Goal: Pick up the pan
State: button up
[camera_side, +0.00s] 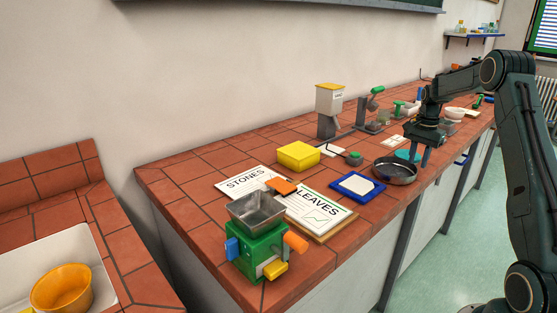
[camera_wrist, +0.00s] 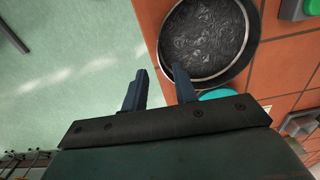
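The pan (camera_side: 395,171) is a round dark dish with a shiny grey inside, resting flat near the front edge of the tiled bench. In the wrist view the pan (camera_wrist: 205,38) fills the upper middle. My gripper (camera_side: 418,161) points down beside the pan's right side. Its fingers are apart and nothing shows between them; the wrist view shows the gripper (camera_wrist: 160,69) too. There one finger overlaps the pan's rim and the other lies over the floor beyond the bench edge. I cannot tell whether a finger touches the rim.
A teal round item (camera_wrist: 218,94) sits right beside the pan, partly hidden by my gripper. A blue tray (camera_side: 357,187) with a white pad lies left of the pan. A yellow box (camera_side: 298,156) and green machine (camera_side: 261,252) stand farther left. The floor is clear.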

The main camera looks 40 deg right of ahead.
aim_at(415, 170)
jog(key=shift+f, duration=2.45)
grip_shut()
